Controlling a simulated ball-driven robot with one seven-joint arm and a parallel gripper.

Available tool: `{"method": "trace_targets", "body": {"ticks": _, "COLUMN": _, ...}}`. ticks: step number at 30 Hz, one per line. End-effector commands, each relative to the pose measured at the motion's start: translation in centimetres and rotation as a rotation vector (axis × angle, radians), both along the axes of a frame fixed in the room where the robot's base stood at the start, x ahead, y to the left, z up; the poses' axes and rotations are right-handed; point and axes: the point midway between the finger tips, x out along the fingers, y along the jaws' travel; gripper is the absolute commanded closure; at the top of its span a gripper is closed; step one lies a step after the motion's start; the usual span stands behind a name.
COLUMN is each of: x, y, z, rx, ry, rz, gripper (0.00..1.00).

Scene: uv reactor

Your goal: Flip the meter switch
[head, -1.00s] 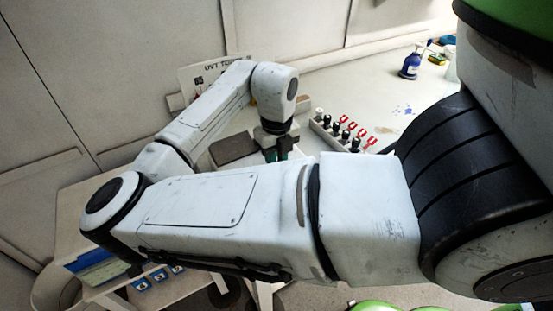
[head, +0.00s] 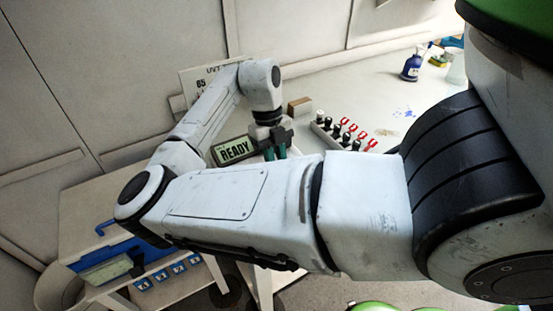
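My gripper (head: 275,152) points down beside the meter's right end. Its two teal fingers show a small gap between them, with nothing seen in it. The fingertips are hidden behind my forearm, so I cannot tell whether they touch anything.
A rack (head: 328,131) with several black-capped and red items stands right of my gripper. A small brown block (head: 299,106) sits behind. A white side table with a blue tray (head: 150,252) is at lower left.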

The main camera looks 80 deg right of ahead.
Motion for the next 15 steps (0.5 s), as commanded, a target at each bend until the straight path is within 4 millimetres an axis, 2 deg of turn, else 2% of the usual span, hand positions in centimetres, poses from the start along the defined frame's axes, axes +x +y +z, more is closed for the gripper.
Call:
{"method": "trace_targets", "body": {"ticks": 6, "x": 0.10, "y": -0.01, "z": 0.03, "rx": -0.001, "ry": -0.002, "rz": 0.002, "gripper": 1.00}}
{"method": "trace_targets", "body": {"ticks": 7, "x": 0.10, "y": -0.01, "z": 0.03, "rx": -0.001, "ry": -0.002, "rz": 0.002, "gripper": 0.78}}
{"method": "trace_targets", "body": {"ticks": 15, "x": 0.05, "y": 0.00, "z": 0.02, "rx": -0.001, "ry": -0.002, "rz": 0.001, "gripper": 0.53}}
